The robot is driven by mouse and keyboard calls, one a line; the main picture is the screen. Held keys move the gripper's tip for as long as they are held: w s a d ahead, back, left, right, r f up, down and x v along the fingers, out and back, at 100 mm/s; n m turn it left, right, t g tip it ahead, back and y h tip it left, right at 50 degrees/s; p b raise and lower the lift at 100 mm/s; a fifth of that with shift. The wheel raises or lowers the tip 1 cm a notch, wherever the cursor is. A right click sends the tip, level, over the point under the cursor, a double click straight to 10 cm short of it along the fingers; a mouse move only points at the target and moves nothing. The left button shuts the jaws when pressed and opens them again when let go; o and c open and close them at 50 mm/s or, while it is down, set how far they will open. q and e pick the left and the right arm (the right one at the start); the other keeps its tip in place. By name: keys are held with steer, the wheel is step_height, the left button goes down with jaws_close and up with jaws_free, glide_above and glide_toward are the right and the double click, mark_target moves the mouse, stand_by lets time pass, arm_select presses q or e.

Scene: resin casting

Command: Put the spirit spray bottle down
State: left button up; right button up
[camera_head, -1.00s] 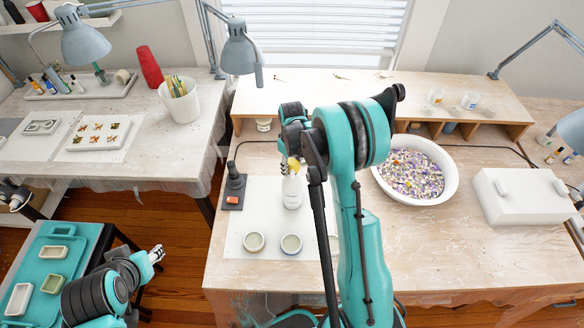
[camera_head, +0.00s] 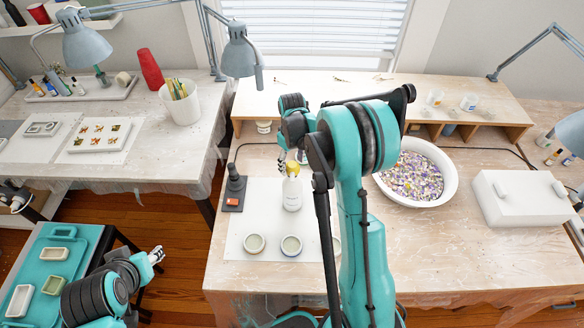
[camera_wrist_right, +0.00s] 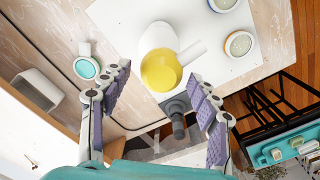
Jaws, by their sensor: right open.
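The spirit spray bottle (camera_head: 292,194) is white with a yellow top. It stands upright on the white mat (camera_head: 240,228) on the main table. In the right wrist view its yellow top (camera_wrist_right: 160,70) faces the camera, just beyond the fingertips. My right gripper (camera_wrist_right: 161,76) is open, its two purple-padded fingers wide apart and empty. In the head view it is partly hidden by my arm, just behind and above the bottle. My left gripper (camera_head: 156,255) hangs at the lower left, far from the bottle; its jaw opening is too small to tell.
Two round moulds (camera_head: 254,244) (camera_head: 291,246) sit on the mat in front of the bottle; another is partly hidden by my arm. A black device with a red switch (camera_head: 233,190) stands left of it. A bowl of coloured chips (camera_head: 450,183) stands to the right.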

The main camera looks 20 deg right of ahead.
mark_target(292, 164)
step_height(292, 164, up, 8)
steer(key=shift+f+p, duration=0.1)
steer(key=shift+p, duration=0.3)
steer(key=s+a+r+m+t, duration=0.25)
steer(key=s+a+r, duration=0.35)
steer(key=s+r, duration=0.45)
steer(key=s+a+f+m+t, duration=0.1)
steer(key=s+a+t, duration=0.3)
steer(key=s, duration=0.8)
steer(key=shift+f+t, duration=0.35)
steer(key=shift+f, duration=0.1)
step_height(292, 164, down, 14)
steer(key=b, duration=1.4)
